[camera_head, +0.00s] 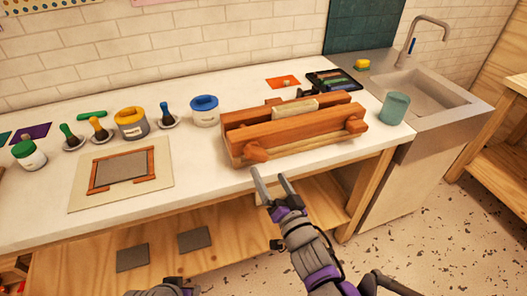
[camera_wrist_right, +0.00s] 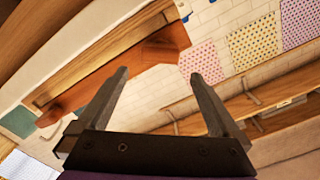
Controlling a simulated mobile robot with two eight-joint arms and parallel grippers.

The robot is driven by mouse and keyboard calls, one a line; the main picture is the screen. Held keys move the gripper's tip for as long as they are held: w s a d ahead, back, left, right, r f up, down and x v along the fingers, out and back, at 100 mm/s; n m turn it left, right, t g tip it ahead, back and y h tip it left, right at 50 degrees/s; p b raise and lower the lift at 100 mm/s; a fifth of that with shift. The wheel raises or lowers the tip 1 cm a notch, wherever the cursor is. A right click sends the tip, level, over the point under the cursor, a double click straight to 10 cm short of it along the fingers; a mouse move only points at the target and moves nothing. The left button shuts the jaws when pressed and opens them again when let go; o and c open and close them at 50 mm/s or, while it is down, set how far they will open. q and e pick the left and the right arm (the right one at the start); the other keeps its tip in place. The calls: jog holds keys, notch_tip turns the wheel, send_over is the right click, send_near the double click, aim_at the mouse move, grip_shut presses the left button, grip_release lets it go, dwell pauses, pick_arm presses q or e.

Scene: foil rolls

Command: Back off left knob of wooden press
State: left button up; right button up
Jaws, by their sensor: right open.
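The wooden press (camera_head: 290,125) stands on the white worktop, with a reddish-brown knob at each front end. The left knob (camera_head: 254,153) sits at its near left corner; the right knob (camera_head: 356,125) is at its right end. My right gripper (camera_head: 270,176) is open and empty, just in front of and below the left knob, apart from it. In the right wrist view, its spread fingers (camera_wrist_right: 160,76) point towards the press (camera_wrist_right: 95,80), and an orange-brown block, probably the left knob (camera_wrist_right: 165,44), shows beyond them.
A board with a framed grey sheet (camera_head: 120,168), paint pots and brushes stand to the left. A teal cup (camera_head: 394,108) is close to the press's right end, beside the sink (camera_head: 425,90). The worktop's front edge (camera_head: 215,196) runs close to my right gripper.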

aim_at(259, 158)
jog(key=x, duration=1)
jog(key=shift+s, duration=0.1)
jog(key=c, duration=1.2)
jog(key=shift+o, duration=0.2)
jog(key=n, duration=0.5)
jog(key=shift+a, duration=0.15)
jog(key=shift+r, duration=0.1)
jog(key=o, duration=1.2)
jog(key=shift+c, duration=0.2)
